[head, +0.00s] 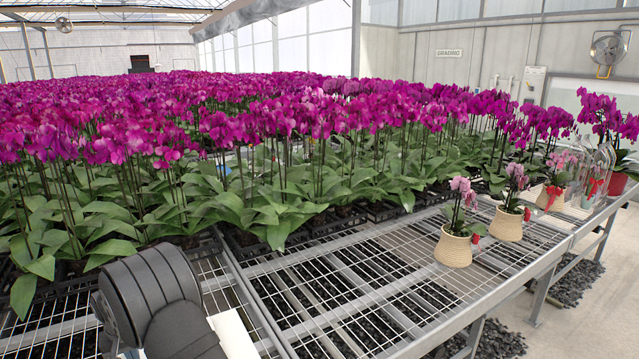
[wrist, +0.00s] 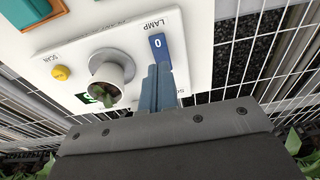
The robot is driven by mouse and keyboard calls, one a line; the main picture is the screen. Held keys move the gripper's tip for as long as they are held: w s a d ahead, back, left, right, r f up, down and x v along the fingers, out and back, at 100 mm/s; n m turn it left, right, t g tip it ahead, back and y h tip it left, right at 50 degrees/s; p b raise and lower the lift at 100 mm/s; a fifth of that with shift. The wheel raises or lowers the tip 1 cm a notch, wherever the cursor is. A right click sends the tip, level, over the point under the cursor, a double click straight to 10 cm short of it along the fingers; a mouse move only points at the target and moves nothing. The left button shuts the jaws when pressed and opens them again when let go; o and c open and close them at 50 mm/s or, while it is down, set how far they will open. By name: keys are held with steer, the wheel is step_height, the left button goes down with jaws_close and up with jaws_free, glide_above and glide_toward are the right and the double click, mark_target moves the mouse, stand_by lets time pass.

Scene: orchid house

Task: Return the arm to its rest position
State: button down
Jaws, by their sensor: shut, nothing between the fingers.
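My gripper (wrist: 158,70) shows in the wrist view with its two blue-grey fingers together and nothing between them. The fingers are over or in front of a white control panel (wrist: 135,55), close to a blue tile marked 0 (wrist: 160,46) under the word LAMP. I cannot tell whether they touch it. In the head view my dark arm stands at the lower left, and its gripper is hidden.
In the head view, dense purple orchids (head: 290,120) fill the bench behind the arm. Potted orchids (head: 453,250) stand at right. The mesh bench (head: 350,285) between is clear.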

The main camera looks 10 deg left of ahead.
step_height(320, 180, down, 4)
steer(key=shift+r, duration=0.1)
steer(key=s+a+r+t+h, duration=0.1)
steer(key=s+a+r, duration=0.1)
steer(key=r, duration=1.3)
steer(key=shift+s+r+h, duration=0.15)
steer(key=shift+s+h, duration=0.15)
steer(key=shift+s, duration=0.3)
steer(key=shift+g+y, duration=0.5)
steer(key=shift+y, duration=0.3)
steer(key=w+f, duration=0.1)
steer(key=f, duration=0.4)
steer(key=w+d+f, duration=0.1)
steer(key=f, duration=0.4)
steer(key=w+d+f, duration=0.1)
steer(key=f, duration=0.4)
steer(key=shift+w+f, duration=0.15)
steer(key=shift+f, duration=0.25)
step_height(320, 180, up, 3)
steer(key=shift+r, duration=0.8)
